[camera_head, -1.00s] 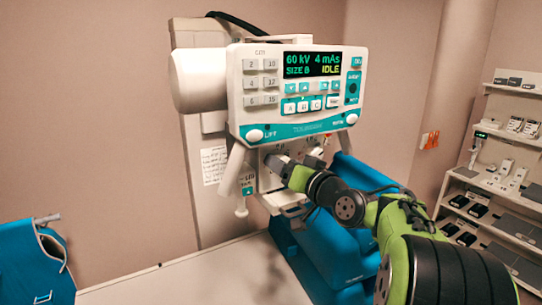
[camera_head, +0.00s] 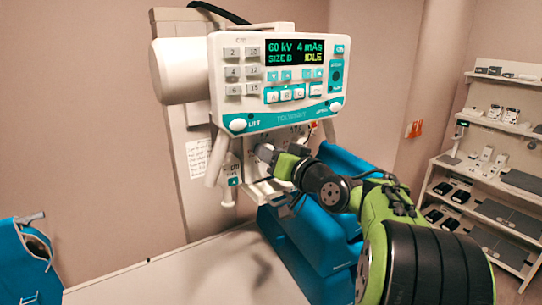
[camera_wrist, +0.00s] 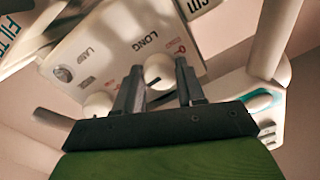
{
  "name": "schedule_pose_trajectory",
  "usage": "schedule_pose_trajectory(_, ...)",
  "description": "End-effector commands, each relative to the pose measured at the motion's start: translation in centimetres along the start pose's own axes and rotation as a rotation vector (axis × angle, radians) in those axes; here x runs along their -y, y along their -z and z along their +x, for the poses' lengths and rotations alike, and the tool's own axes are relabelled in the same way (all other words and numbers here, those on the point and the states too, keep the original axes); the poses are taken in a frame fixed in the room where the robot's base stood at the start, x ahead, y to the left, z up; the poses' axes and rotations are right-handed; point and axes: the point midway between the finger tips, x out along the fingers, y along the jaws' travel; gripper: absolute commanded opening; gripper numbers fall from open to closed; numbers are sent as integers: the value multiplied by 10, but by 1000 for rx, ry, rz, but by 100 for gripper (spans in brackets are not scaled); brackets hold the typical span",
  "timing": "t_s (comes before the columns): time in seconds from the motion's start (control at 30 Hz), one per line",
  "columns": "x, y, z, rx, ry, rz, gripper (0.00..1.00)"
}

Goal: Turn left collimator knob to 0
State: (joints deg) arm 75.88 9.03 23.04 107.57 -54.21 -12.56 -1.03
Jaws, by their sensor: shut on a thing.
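The collimator (camera_head: 238,160) hangs under the control console, and its front is largely hidden by my arm in the head view. In the wrist view its white panel (camera_wrist: 115,45) carries the printed word LONG and other small marks. A white round knob (camera_wrist: 158,70) sits between my fingertips. My gripper (camera_wrist: 158,80) is shut on this knob, one dark finger on each side. A second white knob (camera_wrist: 97,104) lies to the left of the fingers, partly hidden. In the head view my gripper (camera_head: 268,153) reaches the collimator front. I cannot read the knob's setting.
A pale table (camera_head: 190,278) is in front, with blue padded shapes (camera_head: 315,235) behind my arm. A blue apron (camera_head: 28,262) hangs at left. Shelves (camera_head: 480,170) stand at right.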

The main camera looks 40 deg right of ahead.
Motion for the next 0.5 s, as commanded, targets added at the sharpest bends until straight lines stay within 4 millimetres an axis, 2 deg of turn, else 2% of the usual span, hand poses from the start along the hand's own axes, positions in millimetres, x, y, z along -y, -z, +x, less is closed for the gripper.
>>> schedule_pose_trajectory(0.27, 0, -5, 0, -1, 0, -179, 8)
schedule_pose_trajectory(0.5, 0, -5, 0, 7, -4, -402, 8)
